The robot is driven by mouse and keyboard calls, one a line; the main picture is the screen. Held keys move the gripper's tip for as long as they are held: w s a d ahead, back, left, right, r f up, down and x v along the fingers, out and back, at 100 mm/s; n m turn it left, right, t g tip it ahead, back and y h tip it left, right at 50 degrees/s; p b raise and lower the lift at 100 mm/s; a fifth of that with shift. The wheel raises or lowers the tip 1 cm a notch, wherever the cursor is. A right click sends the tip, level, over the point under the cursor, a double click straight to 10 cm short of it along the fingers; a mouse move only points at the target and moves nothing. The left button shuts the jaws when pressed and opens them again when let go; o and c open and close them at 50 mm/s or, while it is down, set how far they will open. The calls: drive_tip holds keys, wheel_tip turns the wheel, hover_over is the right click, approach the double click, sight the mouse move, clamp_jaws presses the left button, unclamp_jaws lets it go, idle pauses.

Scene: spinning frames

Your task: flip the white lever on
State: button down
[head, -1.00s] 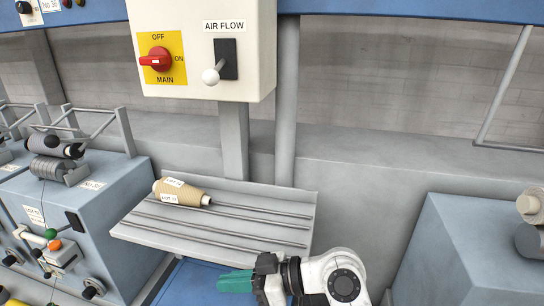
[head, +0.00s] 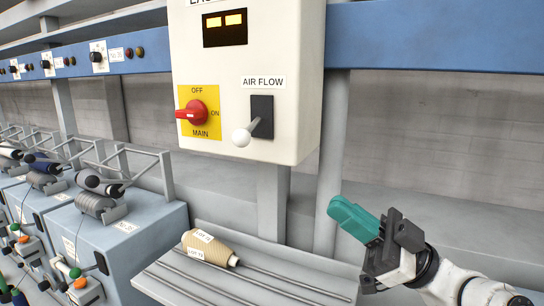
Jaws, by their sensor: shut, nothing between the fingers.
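The white lever (head: 243,136) has a round white knob on a short stem. It sticks out of a black slot plate (head: 262,117) under the AIR FLOW label on the cream control box (head: 305,60). The knob hangs down and to the left of the plate. My gripper (head: 335,207) has teal fingers and a dark body. It is shut and empty, to the right of and below the lever, clear of the box. The fingers point up and left.
A red MAIN switch (head: 192,112) on a yellow plate sits left of the lever. Below the box, a grey shelf (head: 190,283) holds a tan yarn cone (head: 208,247). Blue-grey spinning machines (head: 130,245) stand at the left. The space between gripper and box looks free.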

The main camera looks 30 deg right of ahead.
drive_tip(key=p, duration=0.7)
approach(241, 138)
drive_tip(key=w+a+r, duration=0.2)
drive_tip(key=w, duration=0.2)
drive_tip(key=shift+w+a+r, duration=0.15)
drive_tip(key=shift+a+r, duration=0.2)
drive_tip(key=shift+a, duration=0.15)
